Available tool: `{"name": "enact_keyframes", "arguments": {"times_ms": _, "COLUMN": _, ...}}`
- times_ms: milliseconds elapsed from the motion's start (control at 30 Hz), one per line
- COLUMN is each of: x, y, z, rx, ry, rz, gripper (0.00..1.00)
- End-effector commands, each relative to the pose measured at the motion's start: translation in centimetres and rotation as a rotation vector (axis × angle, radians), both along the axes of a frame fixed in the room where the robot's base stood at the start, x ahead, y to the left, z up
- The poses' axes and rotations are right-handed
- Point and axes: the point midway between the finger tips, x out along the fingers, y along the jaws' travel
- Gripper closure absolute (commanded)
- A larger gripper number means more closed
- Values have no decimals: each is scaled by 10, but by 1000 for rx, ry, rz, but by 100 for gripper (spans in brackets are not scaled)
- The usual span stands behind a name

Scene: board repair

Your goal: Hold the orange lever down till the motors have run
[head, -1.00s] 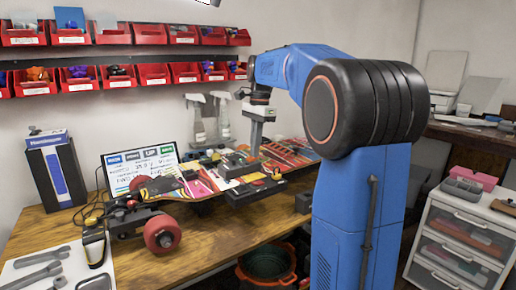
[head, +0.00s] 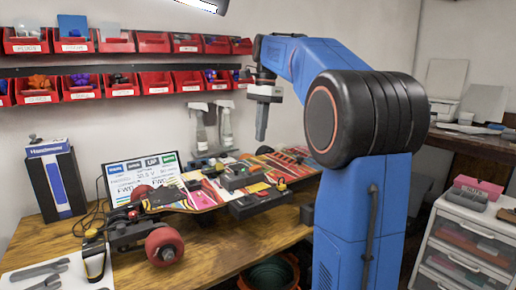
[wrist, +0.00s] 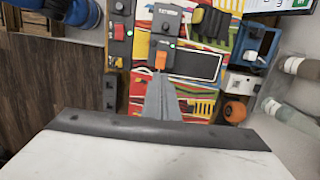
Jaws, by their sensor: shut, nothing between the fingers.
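The orange lever (wrist: 161,61) sits on a dark control box (wrist: 166,25) with a small green light, in the wrist view. My gripper (wrist: 164,112) is shut and empty, its closed fingers pointing toward the lever. In the head view my gripper (head: 261,138) hangs above the skateboard deck (head: 198,196), with a clear gap below the tips. The wrist view does not clearly show the gap from tips to lever. The skateboard lies on the bench with a red wheel (head: 164,246) at its near left. I cannot read whether the motors run.
A display (head: 143,174) with coloured headings stands behind the board. A black box with a red switch (wrist: 119,32) is beside the lever's box. Spray bottles (head: 225,127) stand at the wall below red bins. Tools lie on a white mat (head: 20,268) at the left.

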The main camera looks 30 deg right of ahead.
Motion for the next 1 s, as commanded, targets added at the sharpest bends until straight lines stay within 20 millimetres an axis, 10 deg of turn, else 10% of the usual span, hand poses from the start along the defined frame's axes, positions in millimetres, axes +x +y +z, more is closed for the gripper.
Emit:
{"name": "enact_keyframes", "arguments": {"times_ms": 400, "x": 1, "y": -6, "z": 50, "rx": -1, "ry": -1, "rz": 0, "gripper": 100}}
{"name": "enact_keyframes", "arguments": {"times_ms": 1000, "x": 0, "y": -7, "z": 52, "rx": -1, "ry": 0, "rz": 0, "gripper": 100}}
